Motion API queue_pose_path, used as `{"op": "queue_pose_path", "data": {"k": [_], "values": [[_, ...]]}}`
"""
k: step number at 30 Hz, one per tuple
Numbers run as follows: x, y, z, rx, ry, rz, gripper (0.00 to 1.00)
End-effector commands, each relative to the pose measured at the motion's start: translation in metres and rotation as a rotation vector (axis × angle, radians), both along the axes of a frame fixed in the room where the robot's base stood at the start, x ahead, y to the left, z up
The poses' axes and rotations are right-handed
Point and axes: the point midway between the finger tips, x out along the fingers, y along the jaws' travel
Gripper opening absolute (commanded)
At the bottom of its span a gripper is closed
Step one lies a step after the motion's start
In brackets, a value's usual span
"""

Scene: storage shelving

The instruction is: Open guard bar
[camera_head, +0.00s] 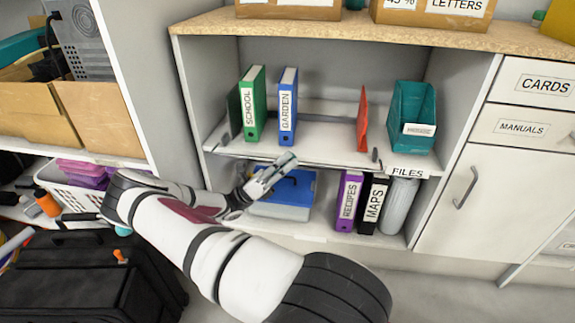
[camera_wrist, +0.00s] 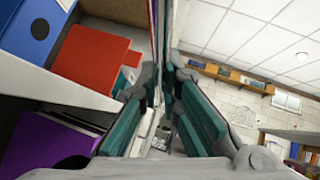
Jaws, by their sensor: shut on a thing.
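The guard bar (camera_head: 325,164) appears as a thin dark grey rail along the front edge of the middle shelf, low at the shelf's lip. My gripper (camera_head: 283,162) is at this front edge, left of the middle, with its fingertips at the rail. In the wrist view, my gripper (camera_wrist: 162,100) has its two teal-padded fingers on either side of a thin dark strip, the guard bar (camera_wrist: 160,45). The gripper is shut on it. The exact contact is partly hidden by the fingers.
A green SCHOOL binder (camera_head: 253,103), a blue GARDEN binder (camera_head: 288,105), a red folder (camera_head: 362,120) and a teal file box (camera_head: 406,115) stand on the shelf. Below are a blue box (camera_head: 285,195), purple RECIPES binder (camera_head: 348,200), black MAPS binder (camera_head: 374,203) and grey bin (camera_head: 399,205).

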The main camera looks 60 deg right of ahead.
Motion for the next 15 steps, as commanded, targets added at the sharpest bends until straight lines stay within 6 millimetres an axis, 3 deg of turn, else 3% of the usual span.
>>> {"op": "queue_pose_path", "data": {"k": [15], "values": [[0.0014,0.0004,-0.0047,-0.086,-0.036,0.003,0.00]]}}
